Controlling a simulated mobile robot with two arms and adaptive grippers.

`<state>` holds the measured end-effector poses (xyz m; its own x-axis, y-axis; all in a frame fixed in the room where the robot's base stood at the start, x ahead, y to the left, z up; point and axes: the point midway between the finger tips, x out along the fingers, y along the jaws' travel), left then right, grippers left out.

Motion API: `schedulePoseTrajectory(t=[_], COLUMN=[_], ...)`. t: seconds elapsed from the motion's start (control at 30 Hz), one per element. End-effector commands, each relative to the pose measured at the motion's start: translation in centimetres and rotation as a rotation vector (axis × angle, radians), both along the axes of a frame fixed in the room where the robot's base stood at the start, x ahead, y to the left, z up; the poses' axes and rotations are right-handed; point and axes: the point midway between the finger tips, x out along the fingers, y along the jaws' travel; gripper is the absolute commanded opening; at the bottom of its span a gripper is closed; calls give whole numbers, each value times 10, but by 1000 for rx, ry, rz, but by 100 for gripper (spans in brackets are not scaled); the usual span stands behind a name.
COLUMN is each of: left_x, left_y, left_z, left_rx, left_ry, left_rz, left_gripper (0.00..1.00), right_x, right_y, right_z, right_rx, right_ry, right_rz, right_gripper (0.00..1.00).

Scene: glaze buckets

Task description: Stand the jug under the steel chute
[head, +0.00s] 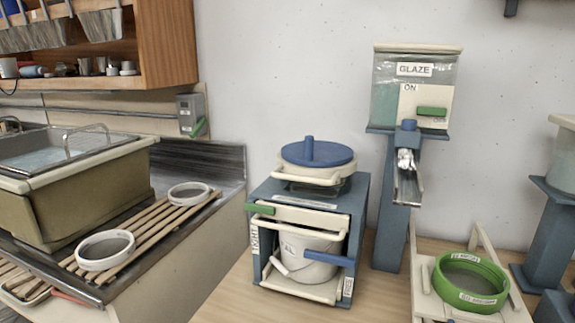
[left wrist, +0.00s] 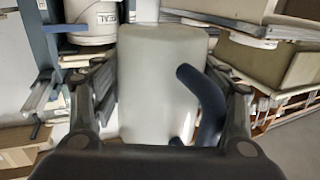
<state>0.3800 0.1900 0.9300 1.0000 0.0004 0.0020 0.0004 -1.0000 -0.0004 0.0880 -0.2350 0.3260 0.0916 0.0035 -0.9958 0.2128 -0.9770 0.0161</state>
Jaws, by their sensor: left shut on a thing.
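The jug (left wrist: 157,85), a pale grey body with a dark blue curved handle (left wrist: 207,100), fills the middle of the left wrist view. My left gripper (left wrist: 160,75) is shut on it, one finger on each side; the exact contact points are hard to see. Neither the jug nor either gripper shows in the head view. The steel chute (head: 408,186) slopes down from the front of the glaze dispenser (head: 386,95), below its blue outlet. The space directly under the chute looks empty.
A blue frame (head: 361,215) holds a white bucket (head: 308,262) left of the dispenser column (head: 388,235). A green-rimmed sieve (head: 447,280) sits on a cream stand to the right. A sink (head: 80,195) and slatted rack (head: 145,228) are at left. Some wooden worktop (head: 380,295) is bare.

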Motion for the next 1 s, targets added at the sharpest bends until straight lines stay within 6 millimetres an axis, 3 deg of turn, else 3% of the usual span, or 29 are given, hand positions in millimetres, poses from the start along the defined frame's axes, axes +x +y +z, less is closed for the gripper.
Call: schedulePoseTrajectory(t=[0.37,0.53,0.67,1.0], left_x=[0,12,35,118], left_y=[0,-4,-10,-21], left_z=[0,-8,-22,-49], left_rx=[0,-6,-14,-11], left_ry=[-1,1,8,12], left_rz=[-1,-6,-12,9], left_gripper=[43,43,43,43], right_x=[0,0,0,0], right_y=[0,0,0,0], right_z=[0,-2,-5,-14], right_rx=[0,0,0,0], right_ry=[0,0,0,0], right_rz=[0,0,0,0], right_gripper=[40,40,40,40])
